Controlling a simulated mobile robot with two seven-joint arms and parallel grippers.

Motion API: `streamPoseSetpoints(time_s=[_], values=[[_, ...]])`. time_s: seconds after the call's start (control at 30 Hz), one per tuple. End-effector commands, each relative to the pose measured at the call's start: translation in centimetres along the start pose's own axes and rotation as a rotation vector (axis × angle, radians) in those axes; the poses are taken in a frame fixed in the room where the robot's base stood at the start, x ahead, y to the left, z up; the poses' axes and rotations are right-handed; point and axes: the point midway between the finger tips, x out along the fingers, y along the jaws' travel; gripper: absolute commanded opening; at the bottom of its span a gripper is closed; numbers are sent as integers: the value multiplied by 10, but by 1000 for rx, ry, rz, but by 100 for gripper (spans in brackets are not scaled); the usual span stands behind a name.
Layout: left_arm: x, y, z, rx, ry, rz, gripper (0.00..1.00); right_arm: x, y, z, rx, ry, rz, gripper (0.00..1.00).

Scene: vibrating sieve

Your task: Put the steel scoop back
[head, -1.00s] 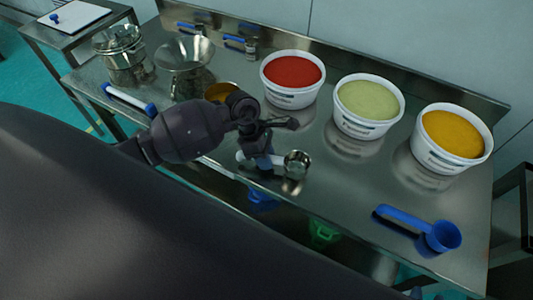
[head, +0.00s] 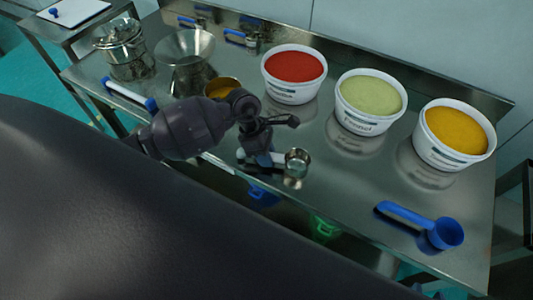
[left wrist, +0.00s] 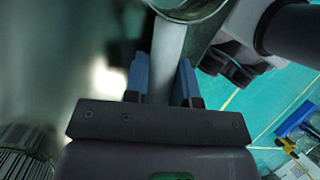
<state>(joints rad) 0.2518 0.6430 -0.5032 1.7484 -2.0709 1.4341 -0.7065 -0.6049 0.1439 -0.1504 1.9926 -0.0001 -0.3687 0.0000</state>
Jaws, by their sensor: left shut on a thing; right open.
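The steel scoop has a small round metal cup (head: 297,160) and a pale handle (left wrist: 169,60). My left gripper (head: 258,158) is shut on the handle, with its blue finger pads on both sides of it in the left wrist view (left wrist: 165,80). The cup is to the right of the gripper in the head view, near the table's front edge. Its reflection shows on the steel table (head: 345,195) just below it. I cannot tell whether the scoop touches the table. My right gripper is not clearly seen in either view.
Tubs of red (head: 294,75), pale green (head: 369,103) and yellow powder (head: 455,135) stand along the back. A blue scoop (head: 425,226) lies at the right. A brass-coloured cup (head: 220,87), steel funnel (head: 187,60), steel pot (head: 125,50) and blue-ended white tool (head: 130,94) are at the left.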

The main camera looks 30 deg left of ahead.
Motion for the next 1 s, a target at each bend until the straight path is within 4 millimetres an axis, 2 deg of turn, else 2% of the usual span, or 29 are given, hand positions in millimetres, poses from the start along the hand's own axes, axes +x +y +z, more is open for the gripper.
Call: streamPoseSetpoints(time_s=[0.23, 0.27, 0.43, 0.63, 0.8, 1.0], values=[[0, 0, 0, 0, 0, 0, 2, -1, 0, 5, 0, -9, 1, 43], [0, 0, 0, 0, 0, 0, 29, -1, 0, 5, 0, -9, 1, 43], [0, 0, 0, 0, 0, 0, 55, 0, 0, 3, 0, -5, 1, 43], [0, 0, 0, 0, 0, 0, 56, 3, 0, -2, -1, 4, -1, 43], [0, 0, 0, 0, 0, 0, 80, 4, 0, -5, -2, 9, -2, 43], [0, 0, 0, 0, 0, 0, 80, 4, 0, -4, -1, 9, -2, 43]])
